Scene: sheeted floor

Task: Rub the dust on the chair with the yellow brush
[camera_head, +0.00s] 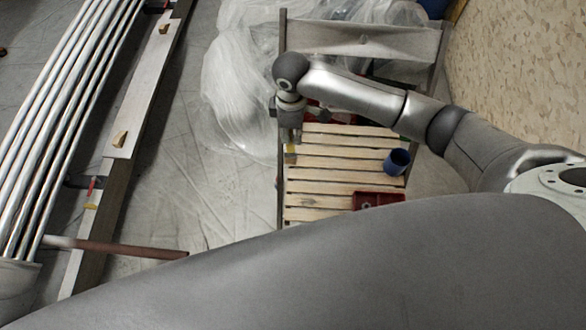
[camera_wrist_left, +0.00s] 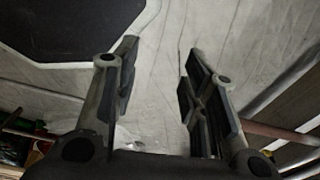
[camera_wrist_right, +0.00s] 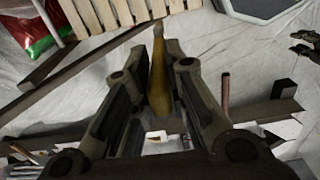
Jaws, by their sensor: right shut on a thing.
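The chair (camera_head: 330,172) has pale wooden slats and a grey board at its far end. Its slats also show at the top of the right wrist view (camera_wrist_right: 110,12). My right gripper (camera_head: 290,136) is over the chair's left side. It is shut on the yellow brush (camera_wrist_right: 158,75), which stands out between the fingers; its lower end shows small in the head view (camera_head: 290,154). I cannot tell whether the brush touches the slats, and I cannot make out the dust. My left gripper (camera_wrist_left: 158,62) is open and empty above the sheeted floor; it is hidden in the head view.
A blue cup (camera_head: 397,162) and a red tray (camera_head: 378,200) sit on the chair's right side. Clear plastic sheeting (camera_head: 238,90) lies left of it. Metal pipes (camera_head: 62,105) and a long plank (camera_head: 143,85) are at the left.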

